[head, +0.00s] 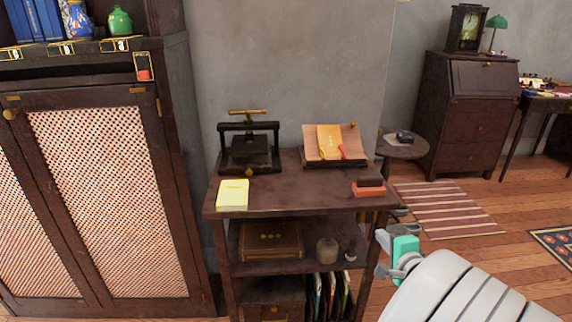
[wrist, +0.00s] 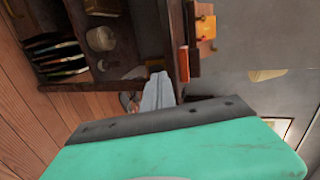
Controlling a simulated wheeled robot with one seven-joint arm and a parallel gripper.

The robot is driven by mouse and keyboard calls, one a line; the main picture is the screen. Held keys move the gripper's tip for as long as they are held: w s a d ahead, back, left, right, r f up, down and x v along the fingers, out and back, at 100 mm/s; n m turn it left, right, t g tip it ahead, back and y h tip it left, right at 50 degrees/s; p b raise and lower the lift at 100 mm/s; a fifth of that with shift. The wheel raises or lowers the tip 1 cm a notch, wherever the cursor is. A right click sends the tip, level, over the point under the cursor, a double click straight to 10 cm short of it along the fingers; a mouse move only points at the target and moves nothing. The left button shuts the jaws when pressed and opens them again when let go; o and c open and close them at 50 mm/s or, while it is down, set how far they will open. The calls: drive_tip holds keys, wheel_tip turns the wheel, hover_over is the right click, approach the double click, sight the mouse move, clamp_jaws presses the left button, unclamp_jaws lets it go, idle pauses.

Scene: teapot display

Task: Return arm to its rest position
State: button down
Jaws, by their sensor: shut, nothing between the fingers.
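My gripper (head: 384,240) is at the lower right in the head view, by the right side of the small dark wooden stand (head: 275,196). Its teal housing shows behind the fingers, with my white arm reaching in from the bottom right corner. In the wrist view, the grey fingers (wrist: 157,92) are together with nothing between them. The teal housing fills the bottom of that view, and the stand's shelves lie beyond the fingers, turned sideways.
A black press (head: 249,150), an open book on a rest (head: 334,143), a yellow pad (head: 232,194) and a red-based block (head: 369,187) stand on the top. A cabinet (head: 100,195) is left. A round side table (head: 403,149) is behind. Striped-rug floor (head: 448,208) is open at right.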

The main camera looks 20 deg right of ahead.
drive_tip(key=w+a+r+n+g+y+p, duration=0.2)
drive_tip(key=a+r+n+p, duration=0.3)
drive_tip(key=a, duration=0.4)
drive_tip(key=w+a+r+n+g+y+p, duration=0.2)
drive_tip(key=a+r+n+g+y+p, duration=0.1)
drive_tip(key=a+n+p, duration=0.4)
drive_tip(key=s+a+r+n+g+p, duration=0.3)
drive_tip(key=s+a+r+n+p, duration=0.1)
drive_tip(key=s+a+r+p, duration=0.1)
drive_tip(key=s+a+r+n+g+h+p, duration=0.1)
drive_tip(key=s+a+r+n+g+p, duration=0.2)
drive_tip(key=a+r+p, duration=0.4)
drive_tip(key=s+a+r+n, duration=0.1)
drive_tip(key=s+a, duration=0.1)
drive_tip(key=a, duration=0.1)
drive_tip(key=shift+s+a+r+n, duration=0.15)
drive_tip(key=shift+s+r+n, duration=0.15)
drive_tip(key=shift+s+r, duration=0.1)
